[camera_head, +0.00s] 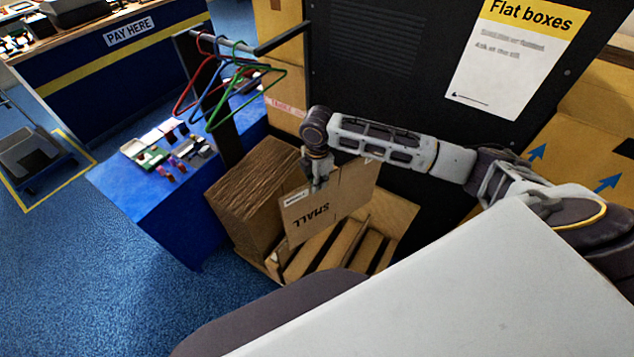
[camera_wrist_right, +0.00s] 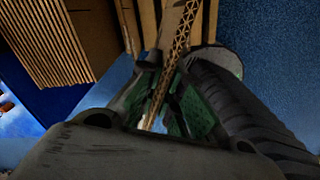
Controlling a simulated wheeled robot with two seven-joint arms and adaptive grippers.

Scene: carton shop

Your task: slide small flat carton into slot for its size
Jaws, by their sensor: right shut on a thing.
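The small flat carton (camera_head: 325,208) is a brown cardboard sheet with "SMALL" printed upside down in the head view. My right gripper (camera_head: 319,180) is shut on its upper edge and holds it tilted in front of and above the slotted wooden rack (camera_head: 401,214). In the right wrist view the carton's corrugated edge (camera_wrist_right: 172,62) runs between the fingers of my right gripper (camera_wrist_right: 170,100), toward the rack's dividers (camera_wrist_right: 208,20). The rack has several slots; the carton hides some of them. I cannot tell whether its lower edge is inside a slot. My left gripper is not in view.
A stack of brown cardboard (camera_head: 258,190) stands left of the rack. A blue table (camera_head: 160,205) with small items and a stand with coloured hangers (camera_head: 236,85) are further left. A black panel (camera_head: 400,60) with a "Flat boxes" sign (camera_head: 513,50) rises behind.

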